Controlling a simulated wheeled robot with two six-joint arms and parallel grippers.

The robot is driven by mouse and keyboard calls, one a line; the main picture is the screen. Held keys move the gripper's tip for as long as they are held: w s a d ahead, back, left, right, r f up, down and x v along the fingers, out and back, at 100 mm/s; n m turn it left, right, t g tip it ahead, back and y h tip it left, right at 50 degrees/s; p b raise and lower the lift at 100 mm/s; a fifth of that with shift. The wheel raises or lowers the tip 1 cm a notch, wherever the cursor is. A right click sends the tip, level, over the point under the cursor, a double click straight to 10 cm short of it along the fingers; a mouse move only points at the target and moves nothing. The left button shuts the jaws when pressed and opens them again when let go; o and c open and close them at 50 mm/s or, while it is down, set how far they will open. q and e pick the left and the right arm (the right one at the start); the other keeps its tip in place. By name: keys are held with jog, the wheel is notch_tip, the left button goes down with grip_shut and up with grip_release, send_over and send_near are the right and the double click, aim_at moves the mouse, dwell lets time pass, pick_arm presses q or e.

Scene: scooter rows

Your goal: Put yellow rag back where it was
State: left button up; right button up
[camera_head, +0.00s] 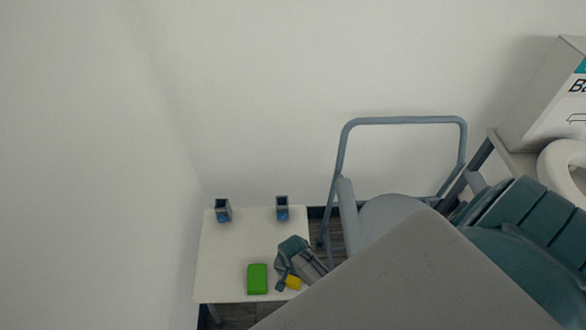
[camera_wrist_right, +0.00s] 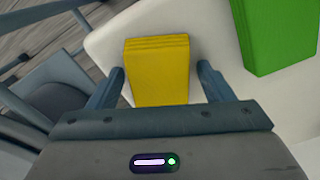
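The yellow rag (camera_head: 294,283) is a folded block at the front right of the small white table (camera_head: 225,283). In the right wrist view the yellow rag (camera_wrist_right: 158,72) lies between the fingers of my right gripper (camera_wrist_right: 161,72). The fingers are spread, with a visible gap on the right side of the rag, so the gripper looks open around it. In the head view my right gripper (camera_head: 291,280) reaches down to the table from the right and partly covers the rag. My left gripper is not in view.
A green block (camera_head: 257,279) lies left of the rag. Two dark cups with blue inside (camera_head: 223,210) (camera_head: 282,208) stand along the table's back edge. A grey-blue tubular frame (camera_head: 405,121) stands right of the table. A white box (camera_head: 548,95) sits at the far right.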

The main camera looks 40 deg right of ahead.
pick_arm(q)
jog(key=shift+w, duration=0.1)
pick_arm(e)
jog(key=shift+o, duration=0.2)
jog(key=shift+r, duration=0.45)
notch_tip(320, 180, up, 5)
jog(key=shift+f+p, duration=0.1)
jog(key=shift+p, duration=0.3)
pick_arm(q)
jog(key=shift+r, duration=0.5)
pick_arm(e)
notch_tip(320, 180, up, 7)
jog(key=shift+f, duration=0.2)
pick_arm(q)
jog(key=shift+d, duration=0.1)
